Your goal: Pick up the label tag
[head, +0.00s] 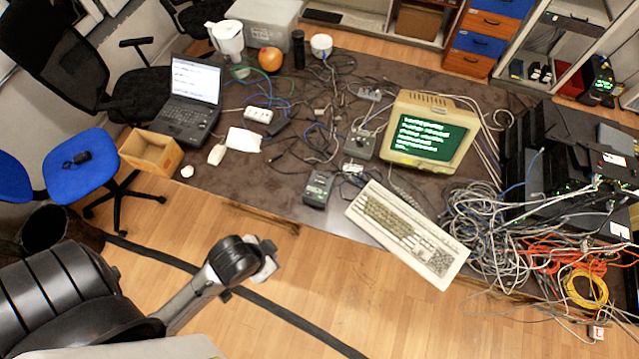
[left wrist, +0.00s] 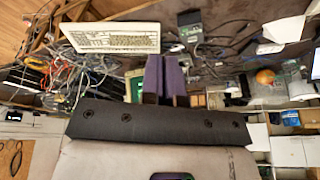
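A small white tag (head: 597,332) hangs at the lower right of the head view, by the loose cables; it is too small to read, and I cannot be sure it is the label tag. Other white labels show on the rack equipment (head: 619,229). My left gripper (head: 267,260) is over the wooden floor in front of the table, far left of that tag. In the left wrist view its two purple fingers (left wrist: 165,78) have a narrow gap between them and hold nothing. My right gripper is not in view.
The table (head: 265,185) holds a laptop (head: 188,100), a beige monitor (head: 432,132), a keyboard (head: 405,232) and many loose cables. Tangled grey, orange and yellow cables (head: 490,225) crowd its right end. A wooden box (head: 152,150) stands left. The floor in front is mostly clear.

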